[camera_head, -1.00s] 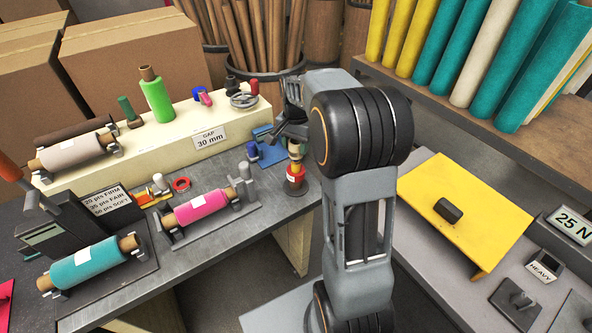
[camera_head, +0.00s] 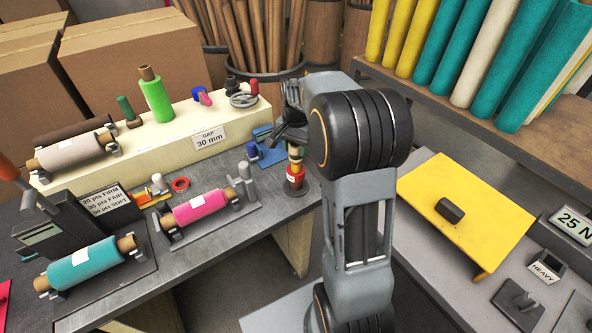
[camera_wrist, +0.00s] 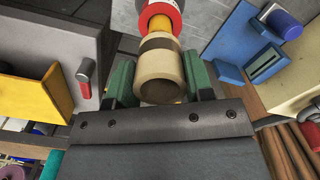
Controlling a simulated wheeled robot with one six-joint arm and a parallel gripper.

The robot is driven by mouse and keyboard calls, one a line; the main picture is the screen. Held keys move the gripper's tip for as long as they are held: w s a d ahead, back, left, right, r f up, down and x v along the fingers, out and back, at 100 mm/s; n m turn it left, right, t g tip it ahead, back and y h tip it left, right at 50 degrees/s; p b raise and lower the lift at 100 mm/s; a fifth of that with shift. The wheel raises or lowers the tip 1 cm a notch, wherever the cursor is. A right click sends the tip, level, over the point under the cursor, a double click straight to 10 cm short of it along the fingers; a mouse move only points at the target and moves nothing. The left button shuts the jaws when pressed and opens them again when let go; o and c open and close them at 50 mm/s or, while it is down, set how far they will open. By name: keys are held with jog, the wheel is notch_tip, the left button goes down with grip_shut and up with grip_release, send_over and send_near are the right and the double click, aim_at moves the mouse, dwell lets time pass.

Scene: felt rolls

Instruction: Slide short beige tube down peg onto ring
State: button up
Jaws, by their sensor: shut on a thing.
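My gripper (camera_head: 289,136) is over the far right end of the left bench. In the wrist view my gripper (camera_wrist: 161,78) has its two green finger pads closed on the sides of a short beige tube (camera_wrist: 160,92), with the tube's open end facing the camera. Beyond the tube, in line with it, are a dark brown band, a yellow-orange section and the red ring (camera_wrist: 160,14) with a pale rim. In the head view the red ring (camera_head: 295,184) sits low, under the tube. I cannot tell how far the tube is around the peg.
A blue fixture (camera_head: 266,152) stands close left of the peg. A cream block (camera_head: 170,140) with a "GAP 30 mm" label carries several rolls. A pink roll (camera_head: 200,207) and a teal roll (camera_head: 82,263) lie on cradles. A yellow panel (camera_head: 465,215) is on the right bench.

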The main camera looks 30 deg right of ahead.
aim_at(296, 160)
jog(key=shift+f+b, duration=1.8)
jog(key=shift+f, duration=0.95)
dwell(1.8)
jog(key=o, duration=1.1)
notch_tip(296, 160, up, 14)
jog(key=shift+f, duration=0.1)
dwell(0.6)
